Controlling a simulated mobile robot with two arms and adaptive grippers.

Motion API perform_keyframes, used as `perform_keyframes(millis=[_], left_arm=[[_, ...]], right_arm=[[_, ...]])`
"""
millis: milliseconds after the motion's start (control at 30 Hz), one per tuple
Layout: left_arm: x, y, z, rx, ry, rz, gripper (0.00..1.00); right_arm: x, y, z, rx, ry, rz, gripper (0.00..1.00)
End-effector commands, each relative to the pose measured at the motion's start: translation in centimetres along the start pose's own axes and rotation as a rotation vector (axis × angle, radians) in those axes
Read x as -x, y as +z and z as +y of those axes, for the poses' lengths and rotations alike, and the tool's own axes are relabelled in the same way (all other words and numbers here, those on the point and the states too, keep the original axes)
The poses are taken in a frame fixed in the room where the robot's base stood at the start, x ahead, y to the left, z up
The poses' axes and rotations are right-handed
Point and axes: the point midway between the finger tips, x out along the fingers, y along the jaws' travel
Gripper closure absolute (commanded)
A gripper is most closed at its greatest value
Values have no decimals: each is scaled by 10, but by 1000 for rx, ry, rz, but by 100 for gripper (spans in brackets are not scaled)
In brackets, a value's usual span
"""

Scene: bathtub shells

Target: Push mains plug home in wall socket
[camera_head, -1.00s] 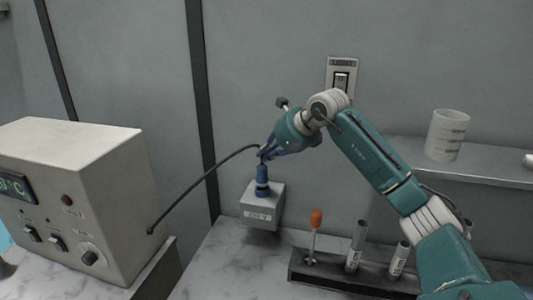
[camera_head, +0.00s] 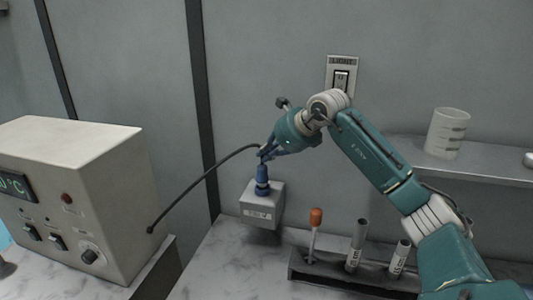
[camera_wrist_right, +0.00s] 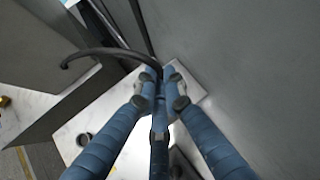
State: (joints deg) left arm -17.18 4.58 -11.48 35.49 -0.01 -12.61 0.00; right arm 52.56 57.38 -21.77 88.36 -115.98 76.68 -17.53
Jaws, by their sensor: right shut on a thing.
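My right gripper (camera_head: 265,155) is above the socket, shut on the plug from above. In the right wrist view the blue fingers of my right gripper (camera_wrist_right: 160,95) close together over the pale socket box (camera_wrist_right: 186,88) and hide most of the plug. A black cable (camera_head: 200,182) runs from the plug to the beige instrument (camera_head: 110,190). My left gripper is not in view.
A rack (camera_head: 345,273) with an orange-handled tool and tubes stands on the marble counter right of the socket. A wall switch (camera_head: 342,77) is behind my arm. A beaker (camera_head: 447,134) stands on a shelf (camera_head: 475,167) at right.

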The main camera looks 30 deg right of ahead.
Motion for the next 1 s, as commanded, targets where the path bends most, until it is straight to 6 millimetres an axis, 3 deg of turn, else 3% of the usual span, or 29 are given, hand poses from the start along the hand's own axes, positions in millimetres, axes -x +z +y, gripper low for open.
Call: perform_keyframes(millis=[967,1000], left_arm=[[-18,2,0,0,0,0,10],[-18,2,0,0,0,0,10]], right_arm=[[-18,-18,7,0,2,4,100],[-18,-18,7,0,3,4,85]])
